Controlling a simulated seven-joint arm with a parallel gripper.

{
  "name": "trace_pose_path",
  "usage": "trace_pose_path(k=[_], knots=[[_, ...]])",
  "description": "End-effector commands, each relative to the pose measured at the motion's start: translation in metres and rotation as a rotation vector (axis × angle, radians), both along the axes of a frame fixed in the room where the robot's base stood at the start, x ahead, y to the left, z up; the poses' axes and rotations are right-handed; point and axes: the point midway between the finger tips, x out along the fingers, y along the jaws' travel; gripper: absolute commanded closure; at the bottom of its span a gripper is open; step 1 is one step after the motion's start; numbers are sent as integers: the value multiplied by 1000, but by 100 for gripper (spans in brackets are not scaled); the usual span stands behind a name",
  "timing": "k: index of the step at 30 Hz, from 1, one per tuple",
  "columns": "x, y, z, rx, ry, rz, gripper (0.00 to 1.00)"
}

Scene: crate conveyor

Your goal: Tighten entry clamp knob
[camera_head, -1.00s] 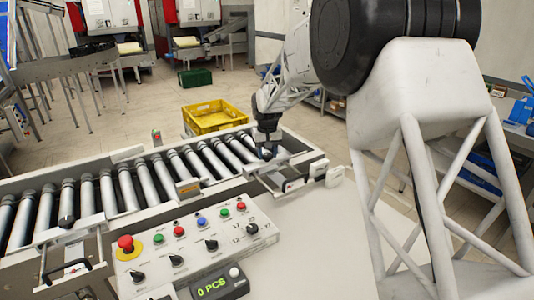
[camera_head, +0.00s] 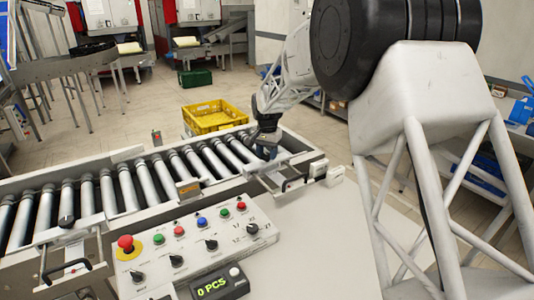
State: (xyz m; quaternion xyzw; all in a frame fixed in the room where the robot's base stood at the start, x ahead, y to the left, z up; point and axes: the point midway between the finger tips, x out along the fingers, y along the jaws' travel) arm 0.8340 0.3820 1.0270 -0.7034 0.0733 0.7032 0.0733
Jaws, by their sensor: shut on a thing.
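My gripper (camera_head: 266,152) points down at the right end of the roller conveyor (camera_head: 140,185), just behind the clamp bracket (camera_head: 268,176) there. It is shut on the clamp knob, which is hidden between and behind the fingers. A similar dark knob (camera_head: 66,221) stands on the clamp bracket at the conveyor's left end, well away from my gripper. The picture is too small to show whether the held knob is fully tight.
A control panel (camera_head: 155,254) with a red mushroom button (camera_head: 126,243) stands in front of the conveyor. A counter display (camera_head: 220,284) reads 0 PCS. Black handles stick out by both brackets. A yellow crate (camera_head: 213,117) stands behind the conveyor. The pale tabletop at front right is clear.

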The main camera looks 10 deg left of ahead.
Motion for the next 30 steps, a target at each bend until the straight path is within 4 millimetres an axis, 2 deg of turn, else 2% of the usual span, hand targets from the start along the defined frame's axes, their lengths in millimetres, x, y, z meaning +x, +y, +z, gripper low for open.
trace_pose_path(k=[11,12,16,25,30], knots=[[0,0,0,-1,1,-4,80],[0,0,0,-1,1,-4,50],[0,0,0,0,1,-4,31],[0,0,0,0,0,-4,31],[0,0,7,1,-1,-4,31]])
